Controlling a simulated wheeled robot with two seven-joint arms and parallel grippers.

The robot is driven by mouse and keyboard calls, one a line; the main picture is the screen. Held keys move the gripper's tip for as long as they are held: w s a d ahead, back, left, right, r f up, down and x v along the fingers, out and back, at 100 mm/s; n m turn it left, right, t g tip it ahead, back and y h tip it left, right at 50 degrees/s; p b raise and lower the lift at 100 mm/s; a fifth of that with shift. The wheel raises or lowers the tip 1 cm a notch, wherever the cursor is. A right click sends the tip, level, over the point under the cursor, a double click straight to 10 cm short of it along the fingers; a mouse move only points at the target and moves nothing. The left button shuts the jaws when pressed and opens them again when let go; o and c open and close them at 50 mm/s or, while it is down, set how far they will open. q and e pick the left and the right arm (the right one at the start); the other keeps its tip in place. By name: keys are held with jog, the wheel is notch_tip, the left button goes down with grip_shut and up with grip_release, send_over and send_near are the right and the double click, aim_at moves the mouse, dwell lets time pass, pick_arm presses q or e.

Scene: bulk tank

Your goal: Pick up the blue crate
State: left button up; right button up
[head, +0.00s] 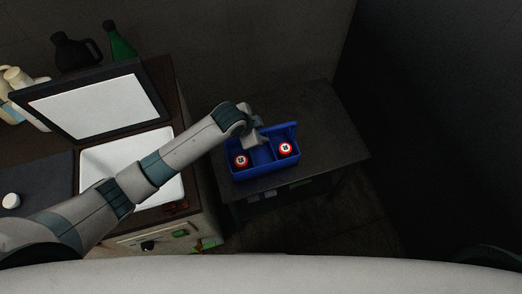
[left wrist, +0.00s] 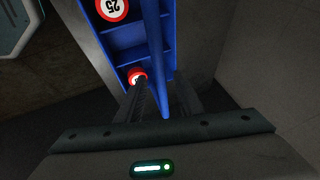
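The blue crate (head: 264,171) stands on a dark side table in the head view. It has compartments, a raised wall on its right and back, and two red-and-white round items. My left gripper (head: 255,137) is at the crate's back edge, over its middle. In the left wrist view a long blue bar or wall of the crate (left wrist: 158,60) runs down between the dark fingers of my left gripper (left wrist: 165,98). Whether the fingers press on it is unclear. My right gripper does not show.
The dark side table (head: 331,140) has free room right of the crate. A red-ringed item (head: 285,150) sits in the crate's right part, another (head: 241,161) in its left. A white sink (head: 110,155) with a raised lid (head: 95,103) stands left.

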pick_arm(q)
jog(key=shift+f, duration=0.1)
jog(key=shift+p+x, duration=0.75)
jog(key=shift+x, duration=1.8)
jog(key=shift+w+a+f, duration=0.1)
jog(key=shift+f, duration=0.1)
jog(key=shift+c, duration=0.7)
grip_shut()
